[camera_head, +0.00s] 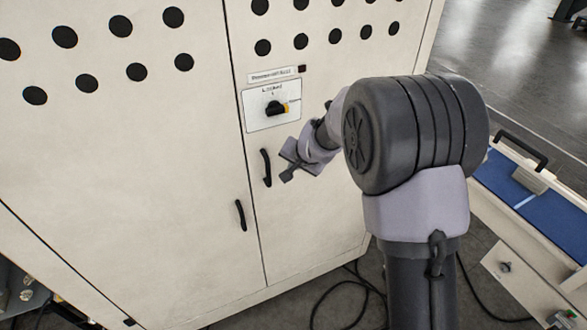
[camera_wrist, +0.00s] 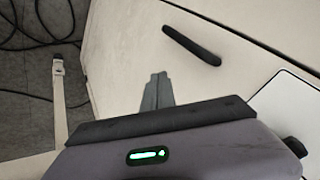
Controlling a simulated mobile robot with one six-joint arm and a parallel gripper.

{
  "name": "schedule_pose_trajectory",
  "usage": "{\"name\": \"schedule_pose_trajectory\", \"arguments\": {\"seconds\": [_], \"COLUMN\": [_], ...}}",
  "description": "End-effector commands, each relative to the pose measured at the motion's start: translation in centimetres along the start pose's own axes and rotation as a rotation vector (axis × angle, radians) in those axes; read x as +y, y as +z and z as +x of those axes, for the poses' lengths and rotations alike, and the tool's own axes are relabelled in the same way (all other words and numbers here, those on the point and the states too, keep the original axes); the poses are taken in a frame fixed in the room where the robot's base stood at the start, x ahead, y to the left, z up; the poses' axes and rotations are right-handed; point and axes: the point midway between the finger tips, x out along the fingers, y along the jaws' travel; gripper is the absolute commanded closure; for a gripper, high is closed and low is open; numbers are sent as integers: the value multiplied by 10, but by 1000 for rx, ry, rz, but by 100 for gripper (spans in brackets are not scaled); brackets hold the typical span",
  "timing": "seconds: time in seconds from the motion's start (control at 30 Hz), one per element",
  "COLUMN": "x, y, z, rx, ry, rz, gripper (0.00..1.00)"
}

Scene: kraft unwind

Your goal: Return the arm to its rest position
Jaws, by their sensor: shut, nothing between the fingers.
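My gripper (camera_head: 287,178) shows in the head view in front of the cream cabinet (camera_head: 160,170), just right of the right door's black handle (camera_head: 266,168). Its fingers are together and hold nothing. In the wrist view the shut fingers (camera_wrist: 157,88) point up the picture, below and left of a black handle (camera_wrist: 191,45), apart from it. My arm is bent in the head view, and its large dark joint hides part of the cabinet's right side.
A rotary switch (camera_head: 276,108) on a white plate sits above the gripper on the cabinet. The left door has another handle (camera_head: 240,215). Black cables (camera_head: 345,290) lie on the floor. A blue-topped unit (camera_head: 545,195) stands at the right.

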Motion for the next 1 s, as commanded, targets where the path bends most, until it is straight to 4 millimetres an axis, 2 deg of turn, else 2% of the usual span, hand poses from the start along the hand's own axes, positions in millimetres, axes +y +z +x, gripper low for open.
{"name": "schedule_pose_trajectory", "arguments": {"seconds": [0.03, 0.2, 0.3, 0.5, 0.57, 0.67, 0.7, 0.77, 0.8, 0.9, 1.0], "x": [-8, -18, -20, -18, -12, 16, 34, 64, 85, 133, 165], "y": [0, 8, 12, 16, 22, 54, 76, 112, 137, 196, 235], "z": [-20, -55, -64, -69, -82, -126, -146, -174, -188, -210, -220], "rx": [0, -4, -5, -7, -10, -28, -40, -53, -60, -71, -77], "ry": [-1, 2, 3, 1, -8, -25, -25, -17, -8, 23, 50], "rz": [-3, 0, 0, 1, -6, -31, -45, -63, -73, -90, -95], "gripper": [100, 100, 100, 100, 100, 100, 100, 100, 100, 100, 100]}}
